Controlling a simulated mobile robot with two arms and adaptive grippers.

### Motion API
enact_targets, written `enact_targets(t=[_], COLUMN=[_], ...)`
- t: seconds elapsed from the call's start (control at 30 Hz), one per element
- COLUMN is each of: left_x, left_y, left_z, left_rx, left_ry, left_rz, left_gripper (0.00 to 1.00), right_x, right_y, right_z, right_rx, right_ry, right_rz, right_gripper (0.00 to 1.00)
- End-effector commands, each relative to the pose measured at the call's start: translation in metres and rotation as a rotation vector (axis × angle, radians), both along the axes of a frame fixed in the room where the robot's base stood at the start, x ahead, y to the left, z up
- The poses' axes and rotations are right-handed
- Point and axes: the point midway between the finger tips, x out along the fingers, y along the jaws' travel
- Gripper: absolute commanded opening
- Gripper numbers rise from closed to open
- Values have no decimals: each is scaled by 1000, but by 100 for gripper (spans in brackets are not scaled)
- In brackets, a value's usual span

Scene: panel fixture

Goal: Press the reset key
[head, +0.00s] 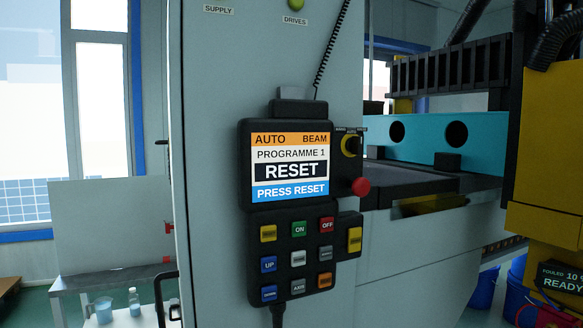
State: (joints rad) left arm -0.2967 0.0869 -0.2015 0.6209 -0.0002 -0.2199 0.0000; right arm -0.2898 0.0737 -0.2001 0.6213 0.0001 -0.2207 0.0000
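A black control pendant (284,222) is mounted on a grey cabinet. Its lit screen (290,167) reads AUTO, BEAM, PROGRAMME 1, RESET and PRESS RESET. Below is a keypad with a green ON key (299,229), a red OFF key (327,225), a blue UP key (268,264) and a grey AXIS key (298,288). A yellow key (268,233), a white key (298,258) and an orange key (325,281) have labels too small to read, so I cannot tell which is the reset key. Neither gripper is in view.
A red knob (361,187) and a yellow-ringed switch (350,146) stick out right of the screen. A larger yellow key (354,240) sits on the pendant's side. A coiled cable (331,50) hangs above. A yellow machine (547,150) stands at right. The space before the pendant looks clear.

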Motion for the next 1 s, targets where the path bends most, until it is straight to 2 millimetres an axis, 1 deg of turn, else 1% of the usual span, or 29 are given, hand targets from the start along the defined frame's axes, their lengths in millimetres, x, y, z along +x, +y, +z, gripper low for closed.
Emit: enact_targets(t=[0.03,0.1,0.3,0.37,0.4,0.47,0.5,0.53,0.8,1.0], left_x=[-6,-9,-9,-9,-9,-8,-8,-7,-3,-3], left_y=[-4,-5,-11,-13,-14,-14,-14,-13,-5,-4], left_z=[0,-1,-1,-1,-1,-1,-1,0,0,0], left_rx=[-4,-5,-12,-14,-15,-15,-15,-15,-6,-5], left_ry=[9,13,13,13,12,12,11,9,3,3], left_rz=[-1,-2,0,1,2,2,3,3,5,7], left_gripper=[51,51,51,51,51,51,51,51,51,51], right_x=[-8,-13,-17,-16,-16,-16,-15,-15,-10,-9], right_y=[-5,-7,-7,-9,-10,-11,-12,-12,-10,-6], right_z=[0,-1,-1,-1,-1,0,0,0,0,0], right_rx=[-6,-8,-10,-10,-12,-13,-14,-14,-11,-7], right_ry=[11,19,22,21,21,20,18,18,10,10], right_rz=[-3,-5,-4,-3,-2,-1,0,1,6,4], right_gripper=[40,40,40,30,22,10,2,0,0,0])
